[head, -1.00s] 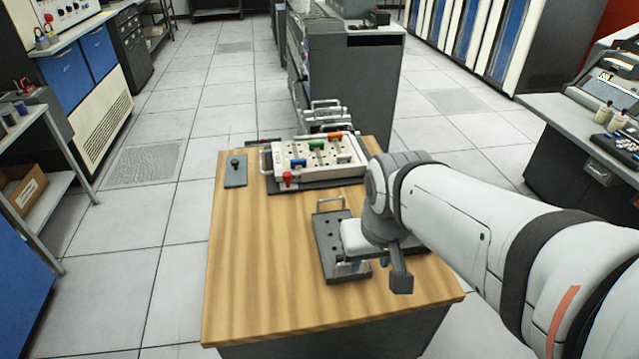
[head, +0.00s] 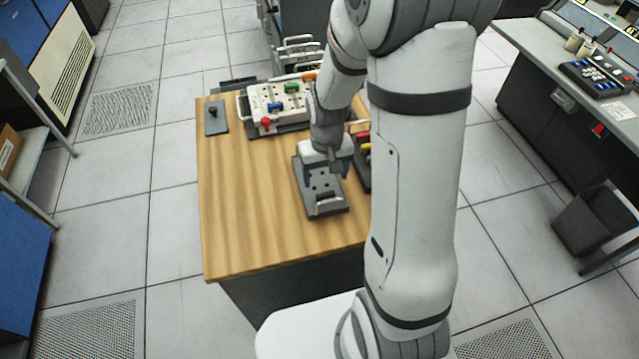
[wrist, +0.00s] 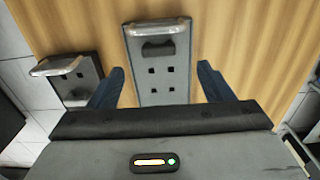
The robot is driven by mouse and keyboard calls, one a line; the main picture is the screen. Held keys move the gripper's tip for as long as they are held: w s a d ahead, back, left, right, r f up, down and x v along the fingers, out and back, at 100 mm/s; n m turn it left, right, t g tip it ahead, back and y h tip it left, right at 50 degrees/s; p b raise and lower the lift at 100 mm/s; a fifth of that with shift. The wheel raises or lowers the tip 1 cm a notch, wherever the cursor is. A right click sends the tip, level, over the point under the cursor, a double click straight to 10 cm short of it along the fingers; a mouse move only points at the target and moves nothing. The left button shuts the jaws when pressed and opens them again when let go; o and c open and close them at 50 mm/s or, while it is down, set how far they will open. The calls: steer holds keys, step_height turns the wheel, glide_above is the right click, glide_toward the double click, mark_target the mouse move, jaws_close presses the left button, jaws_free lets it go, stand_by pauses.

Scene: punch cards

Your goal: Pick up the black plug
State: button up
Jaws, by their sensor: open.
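A small black knob-like piece (head: 212,109), which looks like the black plug, stands on a small dark plate (head: 217,128) at the table's far left corner. It is not seen in the wrist view. My gripper (head: 325,174) is well to the right of it, pointing down over a grey plate with holes (head: 322,190). In the wrist view my gripper (wrist: 161,69) is open and empty, its blue fingers on either side of that plate (wrist: 160,92). A dark patch lies below the plate's metal handle (wrist: 158,28); I cannot tell whether it is shadow or an object.
A white board with coloured plugs (head: 285,92) lies at the back of the table. A dark panel with red and yellow pieces (head: 362,160) is right of the grey plate, partly hidden by my arm. The left of the wooden tabletop (head: 240,200) is clear.

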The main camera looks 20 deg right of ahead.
mark_target(326, 194)
steer(key=shift+w+d+f+p, duration=0.1)
steer(key=shift+f+p, duration=0.25)
steer(key=shift+f, duration=1.65)
steer(key=shift+w+f+p, duration=0.1)
steer(key=shift+f+p, duration=0.25)
steer(key=shift+f, duration=1.6)
steer(key=c, duration=0.9)
